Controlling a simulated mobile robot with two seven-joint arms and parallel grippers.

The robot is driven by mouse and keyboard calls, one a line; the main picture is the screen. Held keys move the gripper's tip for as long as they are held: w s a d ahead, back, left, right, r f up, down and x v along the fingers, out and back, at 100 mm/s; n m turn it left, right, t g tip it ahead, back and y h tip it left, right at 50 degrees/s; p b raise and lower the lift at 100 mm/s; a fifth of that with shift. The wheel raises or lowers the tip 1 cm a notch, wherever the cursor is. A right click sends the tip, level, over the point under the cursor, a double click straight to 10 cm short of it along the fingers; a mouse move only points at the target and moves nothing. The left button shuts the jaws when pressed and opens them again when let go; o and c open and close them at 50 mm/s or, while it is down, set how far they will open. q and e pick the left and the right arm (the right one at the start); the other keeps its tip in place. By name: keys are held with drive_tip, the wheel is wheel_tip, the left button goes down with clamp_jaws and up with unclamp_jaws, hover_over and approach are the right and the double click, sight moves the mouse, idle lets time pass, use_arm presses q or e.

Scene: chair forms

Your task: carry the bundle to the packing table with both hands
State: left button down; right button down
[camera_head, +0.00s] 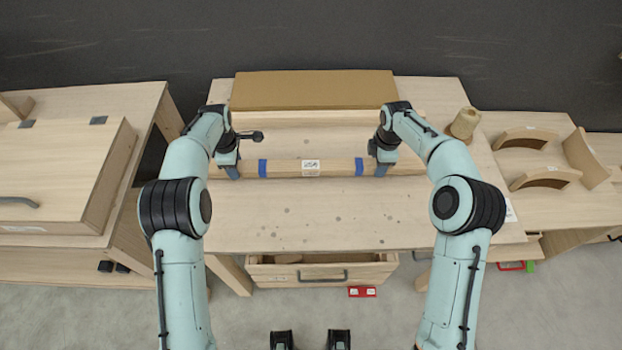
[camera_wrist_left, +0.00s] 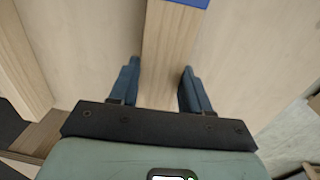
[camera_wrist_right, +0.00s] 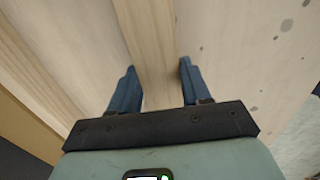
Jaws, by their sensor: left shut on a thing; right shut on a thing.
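The bundle (camera_head: 310,168) is a long light-wood piece with blue bands near both ends and a white label in the middle. It lies level, left to right, over the light wooden table (camera_head: 300,225); I cannot tell whether it touches the top. My left gripper (camera_head: 232,172) is shut on its left end, with the wood (camera_wrist_left: 168,60) between the fingers in the left wrist view. My right gripper (camera_head: 382,169) is shut on its right end, and the wood (camera_wrist_right: 150,50) passes between its fingers in the right wrist view.
A brown cardboard-coloured box (camera_head: 315,90) stands at the table's back. A tan roll (camera_head: 464,123) stands at the back right. Curved wooden forms (camera_head: 545,178) lie on the right-hand table. A wooden case (camera_head: 65,175) rests on the left table. An open drawer (camera_head: 322,272) projects below the front edge.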

use_arm(q)
drive_tip(key=shift+f, duration=0.7)
use_arm(e)
drive_tip(key=shift+f, duration=0.7)
use_arm(q)
drive_tip(key=c, duration=0.5)
unclamp_jaws()
drive_tip(key=shift+f, duration=0.15)
use_arm(e)
drive_tip(key=c, duration=0.5)
unclamp_jaws()
drive_tip(key=shift+f, duration=0.15)
drive_tip(key=shift+r, duration=0.3)
use_arm(q)
wheel_tip(320, 180, up, 12)
drive_tip(key=shift+s, duration=0.45)
use_arm(e)
wheel_tip(320, 180, up, 12)
drive_tip(key=shift+s+f, duration=0.25)
drive_tip(key=shift+s, duration=0.2)
use_arm(q)
drive_tip(key=shift+f, duration=0.1)
use_arm(e)
drive_tip(key=shift+f, duration=0.1)
